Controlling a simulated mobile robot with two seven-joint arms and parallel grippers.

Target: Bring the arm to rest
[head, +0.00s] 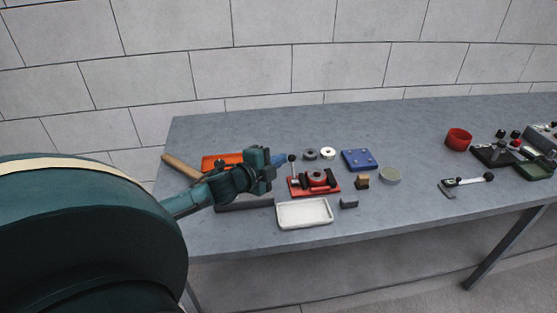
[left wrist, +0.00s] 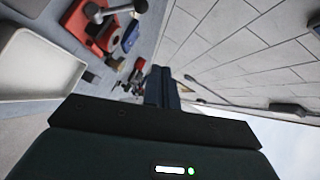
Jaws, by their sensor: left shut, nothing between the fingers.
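My left gripper (head: 276,161) reaches in from the left in the head view. It appears above the left part of the grey table (head: 235,237), its fingers pointing right. Its fingers (left wrist: 162,88) show together in the middle of the left wrist view, with nothing between them. My right gripper is in neither view.
A white tray (head: 305,213) lies at the front edge, and it shows large in the left wrist view (left wrist: 38,68). A block wall (head: 240,75) is behind. Free table lies right of the tin.

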